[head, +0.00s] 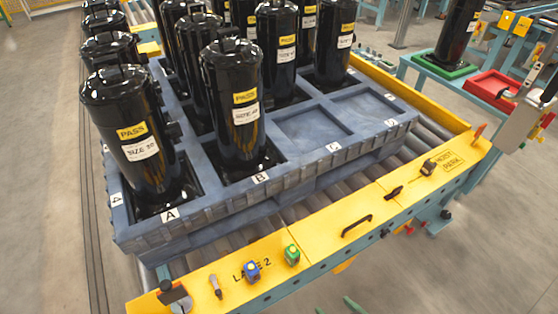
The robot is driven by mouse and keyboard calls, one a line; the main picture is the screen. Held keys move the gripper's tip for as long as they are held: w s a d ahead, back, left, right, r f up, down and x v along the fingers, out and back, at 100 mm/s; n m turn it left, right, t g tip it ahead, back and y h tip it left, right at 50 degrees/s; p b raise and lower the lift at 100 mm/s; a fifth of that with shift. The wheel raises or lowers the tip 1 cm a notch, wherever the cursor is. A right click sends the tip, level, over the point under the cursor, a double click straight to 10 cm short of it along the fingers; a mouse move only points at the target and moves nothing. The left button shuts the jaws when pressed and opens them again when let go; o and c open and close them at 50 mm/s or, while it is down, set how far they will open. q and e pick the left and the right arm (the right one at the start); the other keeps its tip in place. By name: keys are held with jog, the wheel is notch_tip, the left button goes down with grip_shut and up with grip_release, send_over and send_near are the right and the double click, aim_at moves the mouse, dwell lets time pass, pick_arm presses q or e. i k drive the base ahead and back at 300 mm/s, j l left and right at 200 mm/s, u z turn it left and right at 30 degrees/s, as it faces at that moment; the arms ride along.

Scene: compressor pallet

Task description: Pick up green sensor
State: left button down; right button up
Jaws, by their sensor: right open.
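The green sensor (292,255) is a small green block with a darker base. It stands on the yellow rail (330,238) at the front of the conveyor, right of a similar blue sensor (251,270). Two green fingertips of my right gripper (336,305) show at the bottom edge, below and to the right of the green sensor. They are spread apart with nothing visible between them, and the rest of this gripper is out of frame. My left gripper is not in view.
A blue pallet (300,171) with several black compressors stands on rollers behind the rail. Floor in front is clear.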

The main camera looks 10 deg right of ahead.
aim_at(292, 259)
jog(key=l+u, duration=0.1)
jog(key=u, duration=0.4)
jog(key=l+u, duration=0.1)
jog(key=u, duration=0.35)
jog(key=l+u, duration=0.1)
jog(key=u, duration=0.4)
jog(key=l+u, duration=0.35)
jog(key=k+l+u, duration=0.15)
jog(key=l+u, duration=0.2)
jog(key=k+l+u, duration=0.1)
jog(key=k+l, duration=0.15)
jog(key=l, duration=0.2)
jog(key=k+l+u, duration=0.1)
jog(key=k+l, duration=0.15)
jog(key=l, duration=0.2)
jog(key=k+l+u, duration=0.15)
jog(key=l, duration=0.3)
jog(key=k, duration=0.1)
